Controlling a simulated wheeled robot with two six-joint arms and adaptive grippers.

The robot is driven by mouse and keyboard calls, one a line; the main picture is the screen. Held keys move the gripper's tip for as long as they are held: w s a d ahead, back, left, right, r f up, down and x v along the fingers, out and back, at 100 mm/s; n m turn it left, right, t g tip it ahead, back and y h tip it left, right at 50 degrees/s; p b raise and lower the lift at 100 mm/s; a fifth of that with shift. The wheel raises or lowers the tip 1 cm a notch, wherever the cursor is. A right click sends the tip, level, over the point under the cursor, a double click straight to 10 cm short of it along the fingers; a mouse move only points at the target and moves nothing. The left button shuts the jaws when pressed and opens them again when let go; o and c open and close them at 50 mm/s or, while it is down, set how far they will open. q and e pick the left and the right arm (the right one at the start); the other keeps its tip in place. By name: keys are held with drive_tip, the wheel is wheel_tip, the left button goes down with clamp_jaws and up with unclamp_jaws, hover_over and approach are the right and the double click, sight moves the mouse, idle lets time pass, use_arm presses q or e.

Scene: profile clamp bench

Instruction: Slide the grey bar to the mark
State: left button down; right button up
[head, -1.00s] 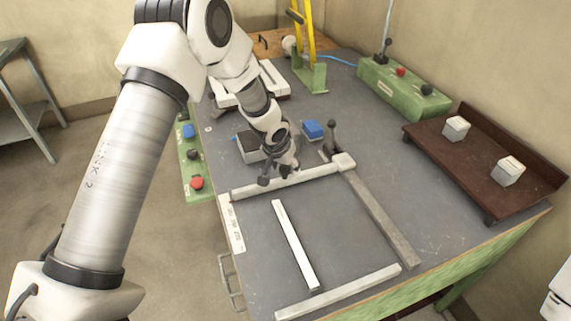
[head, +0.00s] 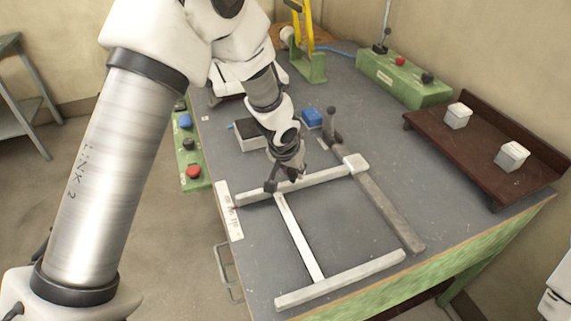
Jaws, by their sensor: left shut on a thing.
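The pale grey bar (head: 328,178) lies across the grey bench, its right end in a white block (head: 356,163) on the darker rail (head: 392,213). My left gripper (head: 285,184) is shut on the bar left of its middle, from above and behind; the fingers hide part of it. The bar's left end is beside a white plate (head: 228,211) with small print on it; I cannot make out a distinct mark line. A thin white strip (head: 300,238) runs from near the bar to the fixed near bar (head: 340,279); I cannot tell whether it touches the grey bar. My right gripper is not in view.
A dark lever (head: 331,122) stands behind the bar. A brown shelf (head: 465,152) with two pale blocks is at right. A green button box (head: 189,150) is at left.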

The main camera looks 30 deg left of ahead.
use_arm(q)
drive_tip(key=shift+s+f, duration=0.1)
drive_tip(key=c, duration=1.1)
unclamp_jaws()
drive_tip(key=o, duration=0.3)
drive_tip(key=shift+w, duration=0.2)
drive_tip(key=v, duration=1.2)
drive_tip(key=shift+d, duration=0.1)
drive_tip(key=shift+w, duration=0.1)
